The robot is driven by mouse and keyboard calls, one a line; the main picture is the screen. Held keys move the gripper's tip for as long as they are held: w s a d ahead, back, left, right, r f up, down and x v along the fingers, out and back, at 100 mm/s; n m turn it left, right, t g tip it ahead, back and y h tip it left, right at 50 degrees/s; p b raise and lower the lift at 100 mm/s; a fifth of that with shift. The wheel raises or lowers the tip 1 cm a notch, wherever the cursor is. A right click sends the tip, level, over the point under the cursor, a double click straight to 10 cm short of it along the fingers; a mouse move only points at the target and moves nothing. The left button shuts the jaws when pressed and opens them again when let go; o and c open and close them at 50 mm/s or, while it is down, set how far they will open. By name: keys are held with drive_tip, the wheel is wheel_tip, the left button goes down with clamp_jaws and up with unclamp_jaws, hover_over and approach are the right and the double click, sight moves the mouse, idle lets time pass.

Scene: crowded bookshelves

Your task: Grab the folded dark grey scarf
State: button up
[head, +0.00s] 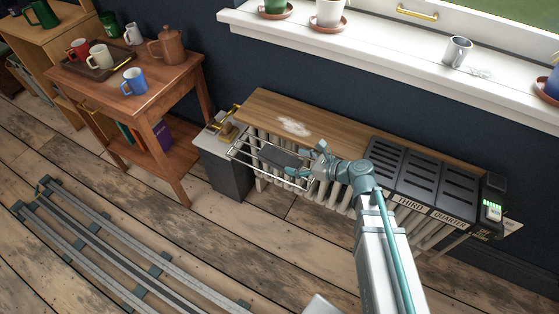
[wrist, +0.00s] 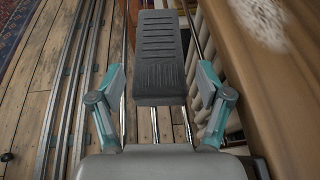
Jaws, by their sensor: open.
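The folded dark grey scarf (head: 277,156) lies on a wire rack (head: 240,152) at the front of the radiator shelf. In the wrist view the scarf (wrist: 159,50) is a ribbed, long dark block, with its near end between my fingers. My gripper (head: 308,168) is at the right end of the scarf. It also shows in the wrist view (wrist: 160,85), open, with a finger on each side and a visible gap to the scarf on both sides. My gripper partly hides the scarf's right end in the head view.
A wooden shelf top (head: 330,126) with a white patch runs behind the rack, over a pale radiator (head: 339,196). Dark slotted boxes (head: 425,172) stand at right. A grey cabinet (head: 221,170) and a wooden table with mugs (head: 174,73) are at left. Rails (head: 110,245) cross the floor.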

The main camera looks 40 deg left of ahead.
sight(281, 158)
drive_tip(key=shift+x, duration=3)
drive_tip(key=shift+s+r, duration=0.1)
drive_tip(key=shift+r, duration=0.1)
drive_tip(key=c, duration=1.1)
drive_tip(key=shift+o, duration=0.2)
drive_tip(key=shift+r, duration=0.1)
